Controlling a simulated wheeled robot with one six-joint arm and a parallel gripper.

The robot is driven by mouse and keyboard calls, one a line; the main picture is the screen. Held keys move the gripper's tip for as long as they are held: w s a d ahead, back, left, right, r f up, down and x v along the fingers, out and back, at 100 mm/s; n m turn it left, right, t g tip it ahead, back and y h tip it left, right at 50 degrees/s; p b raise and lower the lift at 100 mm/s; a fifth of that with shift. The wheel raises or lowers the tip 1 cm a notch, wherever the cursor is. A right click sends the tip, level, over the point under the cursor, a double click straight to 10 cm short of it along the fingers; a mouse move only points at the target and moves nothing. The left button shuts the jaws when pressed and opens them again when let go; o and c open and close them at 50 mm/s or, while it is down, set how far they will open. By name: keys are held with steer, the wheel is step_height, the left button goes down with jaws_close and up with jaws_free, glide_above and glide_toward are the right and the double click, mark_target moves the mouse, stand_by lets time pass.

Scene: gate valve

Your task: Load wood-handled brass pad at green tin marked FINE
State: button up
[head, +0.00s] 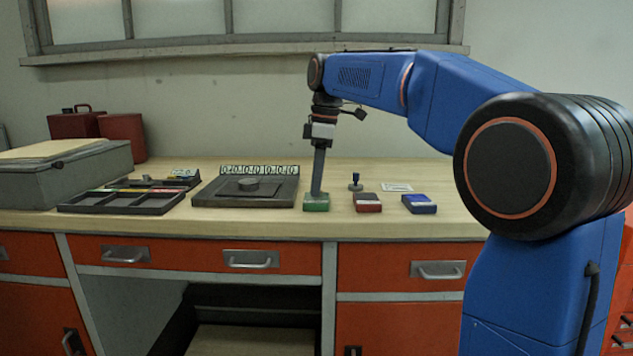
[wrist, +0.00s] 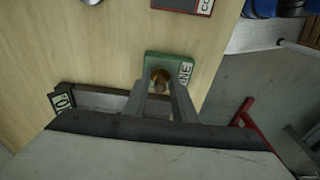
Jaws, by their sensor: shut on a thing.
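The green tin (head: 316,204) sits near the front of the wooden bench in the head view. It also shows in the wrist view (wrist: 156,60), where part of a label ending in "INE" is readable. My gripper (head: 316,193) points straight down at the tin, with its fingertips at or just above its top. In the wrist view my gripper (wrist: 161,88) is shut on the wood-handled pad (wrist: 161,75), a small brown piece between the fingers, over the tin. The pad's underside is hidden, so I cannot tell whether it touches the tin.
A red tin (head: 367,203) and a blue tin (head: 419,204) stand to the right. A dark-handled stamp (head: 355,181) and a white card (head: 397,187) lie behind them.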

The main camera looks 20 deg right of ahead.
steer(key=shift+f, duration=0.1)
stand_by(0.3)
steer(key=shift+r, duration=3.55)
